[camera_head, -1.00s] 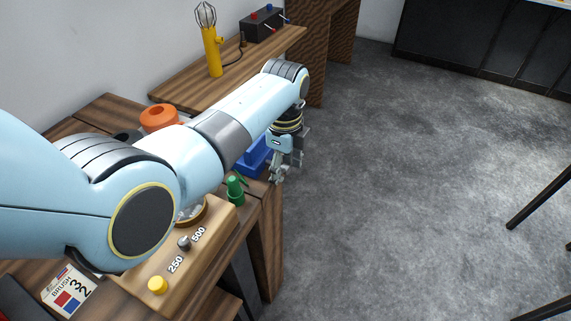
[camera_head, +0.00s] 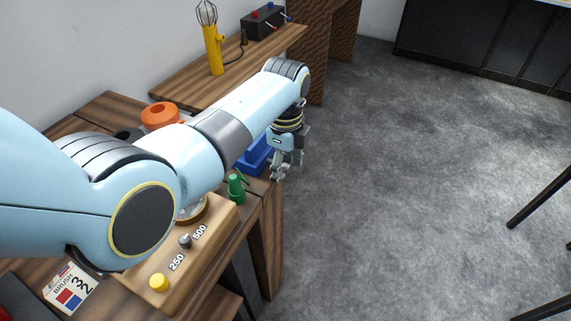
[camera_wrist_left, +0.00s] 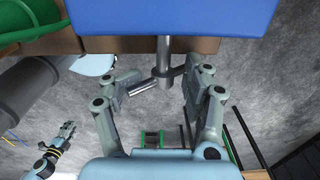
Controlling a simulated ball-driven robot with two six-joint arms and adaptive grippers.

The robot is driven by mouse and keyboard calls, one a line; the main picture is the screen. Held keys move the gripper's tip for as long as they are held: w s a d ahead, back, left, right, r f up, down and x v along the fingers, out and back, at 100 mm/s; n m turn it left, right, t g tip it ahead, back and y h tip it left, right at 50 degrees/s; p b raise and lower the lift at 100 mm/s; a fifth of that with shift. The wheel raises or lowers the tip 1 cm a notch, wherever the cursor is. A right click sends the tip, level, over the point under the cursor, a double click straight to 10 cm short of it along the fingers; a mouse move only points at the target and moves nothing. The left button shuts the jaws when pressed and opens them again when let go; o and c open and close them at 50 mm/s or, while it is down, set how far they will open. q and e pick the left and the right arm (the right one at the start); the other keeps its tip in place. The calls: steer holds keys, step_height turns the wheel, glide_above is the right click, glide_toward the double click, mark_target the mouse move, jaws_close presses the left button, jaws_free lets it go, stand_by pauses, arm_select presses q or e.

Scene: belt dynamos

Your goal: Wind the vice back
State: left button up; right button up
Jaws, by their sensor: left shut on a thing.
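The blue vice (camera_head: 258,154) sits at the bench's right edge, partly hidden behind my left arm. In the left wrist view its blue body (camera_wrist_left: 205,18) fills the top, with a grey screw (camera_wrist_left: 164,52) coming out towards the gripper. A thin grey handle bar (camera_wrist_left: 146,84) crosses the screw's end at a slant. My left gripper (camera_head: 284,172) is at the handle, its fingers (camera_wrist_left: 162,79) on either side of the bar and shut on it. My right gripper (camera_wrist_left: 66,132) shows small at the lower left of the wrist view; its jaw state is unclear.
A green oil can-like object (camera_head: 236,189) stands close to the vice. An orange ring (camera_head: 160,115) and yellow lamp (camera_head: 214,52) are behind.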

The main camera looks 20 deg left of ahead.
mark_target(286, 165)
arm_select(q)
steer(key=shift+w+r, duration=0.35)
steer(key=shift+w, duration=0.05)
steer(key=shift+c, duration=0.2)
jaws_close()
steer(key=shift+w+f, duration=0.1)
steer(key=shift+f, duration=0.05)
steer(key=shift+o, duration=2.1)
jaws_free()
steer(key=shift+s, duration=0.25)
steer(key=o, duration=1.1)
steer(key=shift+f, duration=0.15)
steer(key=r, duration=1.2)
steer(key=shift+s, duration=0.2)
